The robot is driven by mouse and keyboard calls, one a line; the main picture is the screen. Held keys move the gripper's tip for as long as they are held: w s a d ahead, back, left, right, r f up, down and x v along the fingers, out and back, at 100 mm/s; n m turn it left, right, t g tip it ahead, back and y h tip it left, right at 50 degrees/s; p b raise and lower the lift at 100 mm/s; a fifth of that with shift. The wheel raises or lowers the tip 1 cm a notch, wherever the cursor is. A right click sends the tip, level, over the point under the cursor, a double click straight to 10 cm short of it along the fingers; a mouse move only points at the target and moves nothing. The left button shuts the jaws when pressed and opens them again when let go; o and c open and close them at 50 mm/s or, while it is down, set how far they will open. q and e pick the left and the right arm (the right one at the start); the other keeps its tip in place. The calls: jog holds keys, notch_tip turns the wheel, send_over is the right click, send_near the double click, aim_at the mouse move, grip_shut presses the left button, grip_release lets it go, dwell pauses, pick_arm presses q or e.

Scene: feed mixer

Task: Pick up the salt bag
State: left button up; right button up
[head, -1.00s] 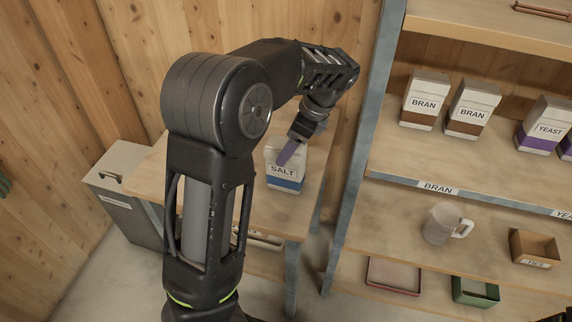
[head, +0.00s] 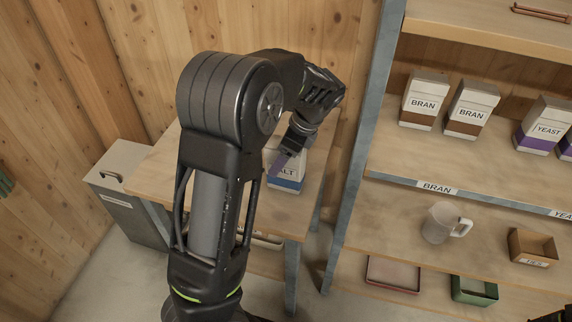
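The salt bag (head: 288,181) is a white bag with a blue lower band and a label of which "ALT" shows. It stands upright on the wooden table (head: 154,178). My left arm reaches across it from the front. My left gripper (head: 276,166) points down at the bag, with a purple-grey finger in front of its upper left part. I cannot tell whether the fingers are apart or touch the bag. Of my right arm only a dark piece shows at the bottom right corner; its gripper is not in view.
A shelf unit on the right holds bran bags (head: 425,99), yeast bags (head: 542,126), a clear jug (head: 440,223), a small box (head: 533,247), a red tray (head: 393,274) and a green tray (head: 474,290). Its grey post (head: 353,165) stands close right of the table. A grey bin (head: 125,195) stands left.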

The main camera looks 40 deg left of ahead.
pick_arm(q)
grip_shut()
dwell(0.7)
